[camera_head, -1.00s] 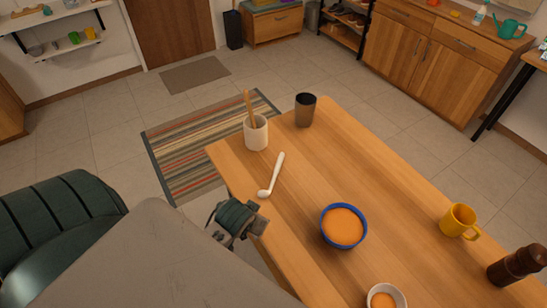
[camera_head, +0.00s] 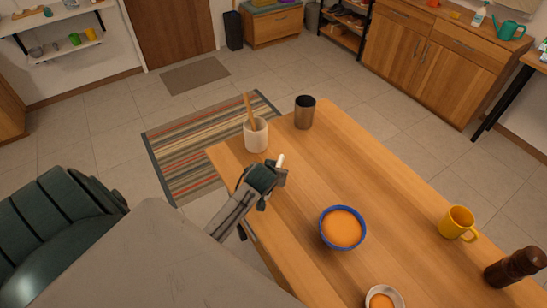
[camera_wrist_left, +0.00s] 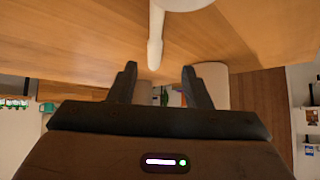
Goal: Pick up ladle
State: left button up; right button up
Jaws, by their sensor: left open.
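The white ladle lies on the wooden table (camera_head: 345,165). In the head view only its handle end (camera_head: 281,160) shows past my left gripper (camera_head: 276,178), which hides the rest. In the left wrist view the ladle's pale handle (camera_wrist_left: 156,38) comes down from the top edge, its end in line with the gap between the fingers. My left gripper (camera_wrist_left: 160,88) is open there, with nothing seen clamped between the fingertips. Whether a finger touches the ladle cannot be told. My right gripper is not in view.
A white crock (camera_head: 255,138) with a wooden utensil and a dark cup (camera_head: 304,113) stand beyond the gripper.

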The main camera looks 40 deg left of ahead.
pick_arm(q)
jog(key=shift+w+f, duration=0.15)
jog(key=shift+w, duration=0.15)
jog(key=p+x, duration=0.1)
jog(key=x, duration=0.3)
jog(key=shift+w+d+p, duration=0.1)
jog(key=shift+d+p, duration=0.15)
jog(key=shift+p, duration=0.1)
jog(key=shift+w+f, duration=0.2)
jog(key=shift+s, duration=0.1)
grip_shut()
